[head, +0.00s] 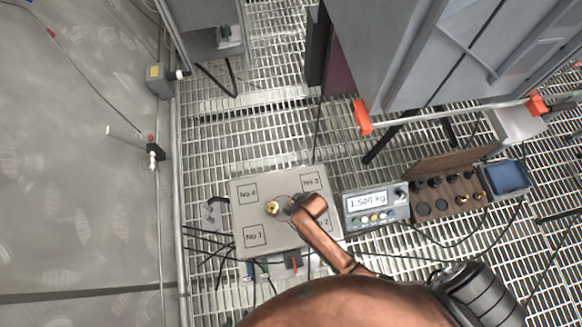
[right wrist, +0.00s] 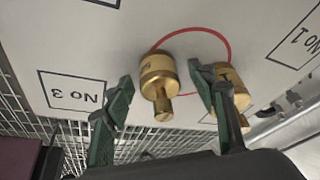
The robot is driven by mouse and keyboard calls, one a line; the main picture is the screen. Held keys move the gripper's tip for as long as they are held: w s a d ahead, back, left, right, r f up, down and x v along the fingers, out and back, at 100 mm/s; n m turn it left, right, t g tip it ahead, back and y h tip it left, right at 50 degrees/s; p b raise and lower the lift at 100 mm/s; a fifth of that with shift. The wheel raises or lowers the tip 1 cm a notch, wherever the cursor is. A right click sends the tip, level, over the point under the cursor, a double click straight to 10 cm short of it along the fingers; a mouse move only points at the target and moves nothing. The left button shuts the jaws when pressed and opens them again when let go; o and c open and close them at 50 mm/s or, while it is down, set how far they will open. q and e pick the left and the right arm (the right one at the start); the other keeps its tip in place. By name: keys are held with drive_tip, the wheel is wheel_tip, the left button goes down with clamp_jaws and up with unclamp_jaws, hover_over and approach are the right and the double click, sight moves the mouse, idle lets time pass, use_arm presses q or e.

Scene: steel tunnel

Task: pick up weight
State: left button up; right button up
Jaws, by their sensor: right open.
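A brass weight (head: 272,207) stands near the middle of the pale plate (head: 243,213) marked No 1 to No 4. In the right wrist view a brass weight (right wrist: 158,75) with a narrow knob lies between my right gripper's (right wrist: 160,83) green fingers, with gaps on both sides. A second brass weight (right wrist: 235,85) is partly hidden behind the right-hand finger. Both are by a red circle drawn on the plate. In the head view my right gripper (head: 290,204) is over the plate, just right of the visible weight, and is open. My left gripper is not in view.
A scale display (head: 368,203) reading 1.500 kg stands right of the plate. Beyond it are a wooden rack (head: 452,207) with several weights and a blue tray (head: 507,177). Cables cross the grated floor. A grey metal structure (head: 395,50) stands at the back.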

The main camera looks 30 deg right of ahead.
drive_tip(key=shift+w+f, duration=0.1)
drive_tip(key=shift+f, duration=0.05)
drive_tip(key=shift+c, duration=0.7)
clamp_jaws()
